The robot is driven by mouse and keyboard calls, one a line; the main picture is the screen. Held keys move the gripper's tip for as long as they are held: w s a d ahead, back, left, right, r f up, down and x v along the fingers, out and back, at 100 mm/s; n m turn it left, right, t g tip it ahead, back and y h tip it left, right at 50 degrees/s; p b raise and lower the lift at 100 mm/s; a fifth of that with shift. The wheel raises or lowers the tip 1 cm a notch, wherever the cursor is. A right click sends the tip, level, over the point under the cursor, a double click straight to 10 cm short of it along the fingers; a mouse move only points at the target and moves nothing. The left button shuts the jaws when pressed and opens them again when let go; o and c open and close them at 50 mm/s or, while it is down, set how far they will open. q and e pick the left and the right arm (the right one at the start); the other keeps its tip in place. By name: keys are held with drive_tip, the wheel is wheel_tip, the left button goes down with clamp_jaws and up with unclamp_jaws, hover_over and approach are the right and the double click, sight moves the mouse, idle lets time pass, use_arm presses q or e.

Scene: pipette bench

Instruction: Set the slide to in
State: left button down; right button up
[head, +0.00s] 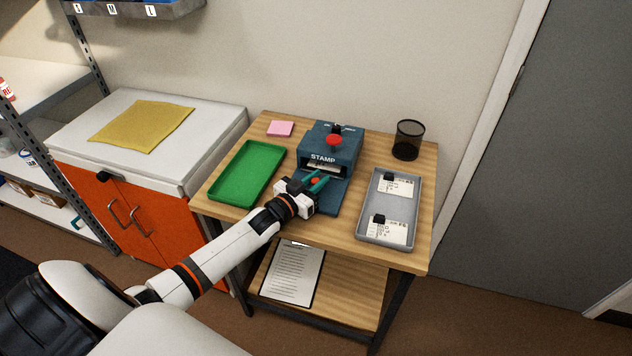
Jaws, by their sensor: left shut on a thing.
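My left gripper (321,180) is at the front of this opening, shut on what looks like the front of the slide; the fingers hide the held part. The blue base (335,196) extends forward under the gripper. How far in the slide sits cannot be told. My right gripper is not in view.
An empty green tray (274,156) lies left of the device. A grey tray (367,222) with two cards lies right. A black mesh cup (408,139) stands at the back right, a pink note pad (280,128) at the back left. A clipboard (293,275) lies on the lower shelf.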

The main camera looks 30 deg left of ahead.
use_arm(q)
drive_tip(key=c, duration=1.3)
unclamp_jaws()
drive_tip(key=shift+a+r, duration=0.1)
drive_tip(key=shift+a, duration=0.05)
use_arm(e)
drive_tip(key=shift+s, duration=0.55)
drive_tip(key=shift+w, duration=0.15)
use_arm(q)
drive_tip(key=shift+s, duration=0.55)
drive_tip(key=s, duration=0.3)
drive_tip(key=s+a, duration=0.1)
drive_tip(key=s, duration=0.6)
drive_tip(key=shift+s+a, duration=0.35)
drive_tip(key=shift+a, duration=0.05)
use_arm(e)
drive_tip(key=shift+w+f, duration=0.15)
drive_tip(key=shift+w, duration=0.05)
